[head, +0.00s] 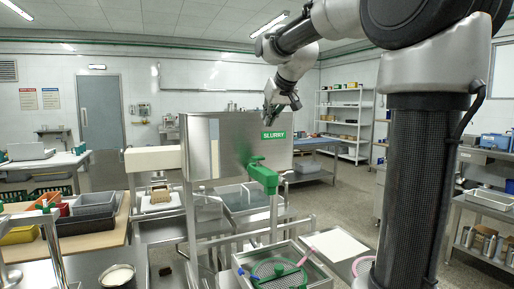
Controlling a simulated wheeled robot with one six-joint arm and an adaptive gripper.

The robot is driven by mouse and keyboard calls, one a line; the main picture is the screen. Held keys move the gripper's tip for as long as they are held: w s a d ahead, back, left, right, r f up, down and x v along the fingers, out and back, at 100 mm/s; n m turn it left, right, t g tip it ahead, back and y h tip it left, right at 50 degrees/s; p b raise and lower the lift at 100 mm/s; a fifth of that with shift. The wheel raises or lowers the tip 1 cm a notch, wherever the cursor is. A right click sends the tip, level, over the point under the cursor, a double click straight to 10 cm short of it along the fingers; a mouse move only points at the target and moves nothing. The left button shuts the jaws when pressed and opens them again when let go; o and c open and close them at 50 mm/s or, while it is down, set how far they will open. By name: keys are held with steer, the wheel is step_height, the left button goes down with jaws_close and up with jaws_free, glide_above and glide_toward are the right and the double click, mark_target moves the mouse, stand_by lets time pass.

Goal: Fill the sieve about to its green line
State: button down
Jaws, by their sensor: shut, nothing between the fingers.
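A steel tank labelled SLURRY (235,147) stands in the middle. A green valve (263,175) is on its front, with a grey outlet pipe (273,217) running down below it. A round sieve with a green rim (276,272) sits in a steel tray (315,278) near the bottom of the view, below the pipe. The level inside the sieve and any line on it are too small to tell. My gripper (272,119) is shut and empty, up in front of the tank's top right part, above the valve and apart from it.
A pink-rimmed round thing (362,266) lies right of the tray, partly hidden by my column. A white board (338,245) lies behind it. A pale-filled pail (118,277) stands lower left. Coloured bins (85,203) sit on the left table. Steel rails surround the tank stand.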

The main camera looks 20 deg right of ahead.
glide_above(260, 157)
steer(key=f, duration=0.6)
steer(key=shift+s+a+f, duration=0.1)
steer(key=shift+s+f, duration=0.1)
steer(key=shift+f, duration=0.2)
steer(key=f, duration=0.3)
steer(key=shift+w+f, duration=0.2)
steer(key=shift+f, duration=0.5)
